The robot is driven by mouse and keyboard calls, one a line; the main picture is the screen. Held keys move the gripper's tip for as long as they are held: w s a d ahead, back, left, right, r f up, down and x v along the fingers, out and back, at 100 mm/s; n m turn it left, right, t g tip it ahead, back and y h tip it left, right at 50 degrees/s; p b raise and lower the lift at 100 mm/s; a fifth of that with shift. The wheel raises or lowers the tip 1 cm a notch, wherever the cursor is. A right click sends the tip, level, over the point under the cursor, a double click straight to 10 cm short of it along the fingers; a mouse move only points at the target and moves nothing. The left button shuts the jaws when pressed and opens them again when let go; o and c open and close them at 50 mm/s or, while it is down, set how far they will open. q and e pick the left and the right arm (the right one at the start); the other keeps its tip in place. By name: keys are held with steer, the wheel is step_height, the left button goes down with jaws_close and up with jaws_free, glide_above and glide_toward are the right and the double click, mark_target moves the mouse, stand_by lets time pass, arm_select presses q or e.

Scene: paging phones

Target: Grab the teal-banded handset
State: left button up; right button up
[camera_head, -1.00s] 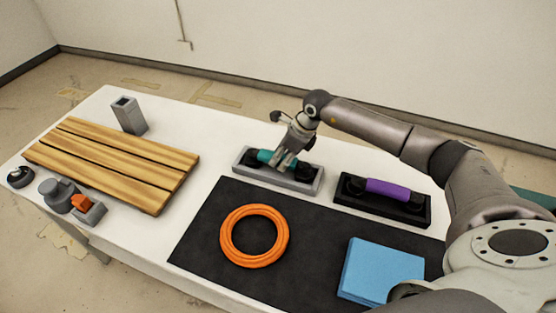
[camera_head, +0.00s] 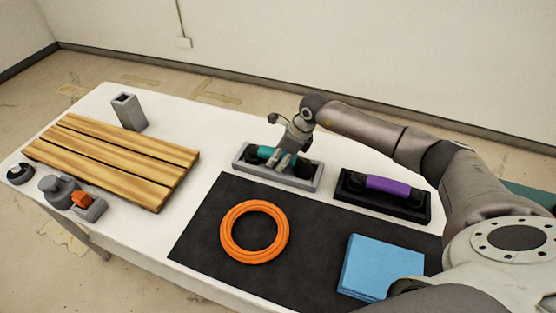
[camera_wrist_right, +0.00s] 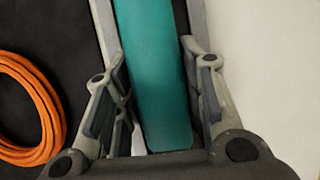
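The teal-banded handset (camera_head: 264,152) lies on a grey base (camera_head: 300,184) behind the black mat. Its teal band (camera_wrist_right: 155,70) runs up the middle of the right wrist view. My right gripper (camera_head: 283,161) is over the handset from above, hiding part of it. In the wrist view its fingers (camera_wrist_right: 154,50) stand apart, one on each side of the band. They look open and very close to the band; whether they touch it I cannot tell. My left gripper is not in view.
A purple-banded handset (camera_head: 388,185) on a black base stands to the right. An orange ring (camera_head: 229,240) and blue block (camera_head: 381,265) lie on the black mat (camera_head: 318,240). A wooden slatted board (camera_head: 110,160), grey holder (camera_head: 129,112) and small grey device (camera_head: 58,190) are at left.

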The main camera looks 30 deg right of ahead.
jaws_close()
stand_by(0.3)
steer(key=shift+r, duration=0.1)
